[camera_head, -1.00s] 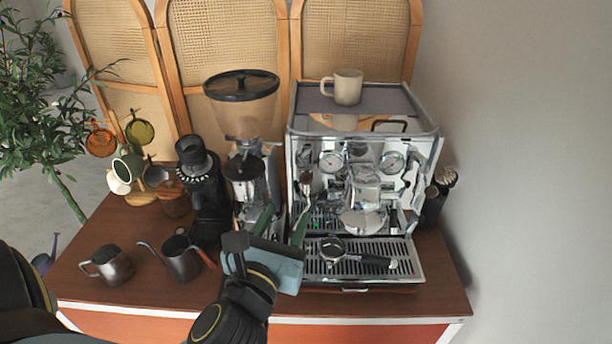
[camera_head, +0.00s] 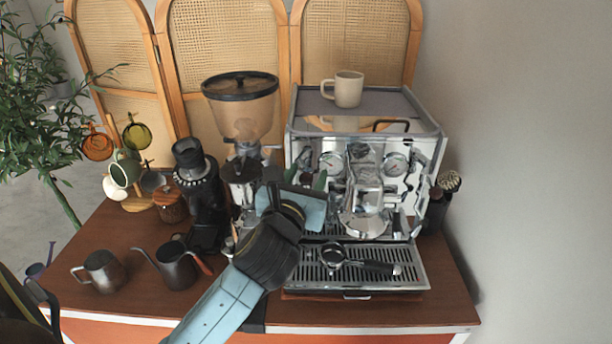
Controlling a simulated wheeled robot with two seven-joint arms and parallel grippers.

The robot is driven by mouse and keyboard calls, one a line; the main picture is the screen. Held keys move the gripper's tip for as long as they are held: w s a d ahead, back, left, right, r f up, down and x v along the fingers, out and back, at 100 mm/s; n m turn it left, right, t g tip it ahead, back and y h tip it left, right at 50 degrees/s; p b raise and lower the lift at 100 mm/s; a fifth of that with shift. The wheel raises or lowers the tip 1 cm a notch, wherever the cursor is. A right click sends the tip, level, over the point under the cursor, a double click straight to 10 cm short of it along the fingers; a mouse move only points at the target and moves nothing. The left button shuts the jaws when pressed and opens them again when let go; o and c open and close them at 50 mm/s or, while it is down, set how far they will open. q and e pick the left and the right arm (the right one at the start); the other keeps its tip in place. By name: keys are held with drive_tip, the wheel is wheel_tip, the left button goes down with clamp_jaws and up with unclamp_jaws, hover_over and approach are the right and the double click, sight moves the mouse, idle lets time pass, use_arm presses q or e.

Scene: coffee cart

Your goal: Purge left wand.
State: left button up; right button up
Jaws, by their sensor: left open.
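The espresso machine (camera_head: 366,118) stands at the right of the cart, with a chrome front and two gauges. My left gripper (camera_head: 305,180) is open in front of the machine's left side, with its green fingertips pointing toward the front panel. The gripper body and wrist hide the left wand and the lower left of the panel. I cannot tell whether the fingers touch the wand. My right gripper is out of view.
A portafilter (camera_head: 333,256) lies on the drip tray (camera_head: 408,274). The grinder (camera_head: 240,120) stands close left of the machine. A kettle (camera_head: 177,267) and a steel pitcher (camera_head: 103,271) stand at the left front. A cup (camera_head: 348,89) sits on the machine's top.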

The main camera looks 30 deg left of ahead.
use_arm(q)
drive_tip(key=shift+c, duration=0.2)
drive_tip(key=c, duration=0.9)
drive_tip(key=shift+f+b, duration=0.3)
drive_tip(key=shift+b, duration=0.55)
drive_tip(key=shift+s+d+f+m+t+b, duration=0.1)
drive_tip(key=shift+f+m+t+b, duration=0.3)
drive_tip(key=shift+t+b, duration=1.25)
drive_tip(key=shift+s+d+f+m+t+b, duration=0.1)
drive_tip(key=shift+f+m+t+b, duration=0.3)
drive_tip(key=shift+b, duration=2.35)
drive_tip(key=shift+s+d+f+m+t+b, duration=0.1)
drive_tip(key=shift+f+m+t+b, duration=0.3)
drive_tip(key=shift+t+b, duration=1.25)
drive_tip(key=shift+r+g+b, duration=0.15)
drive_tip(key=shift+g+b, duration=0.35)
drive_tip(key=shift+g, duration=0.1)
drive_tip(key=o, duration=0.9)
drive_tip(key=shift+a, duration=0.1)
drive_tip(key=shift+o, duration=0.2)
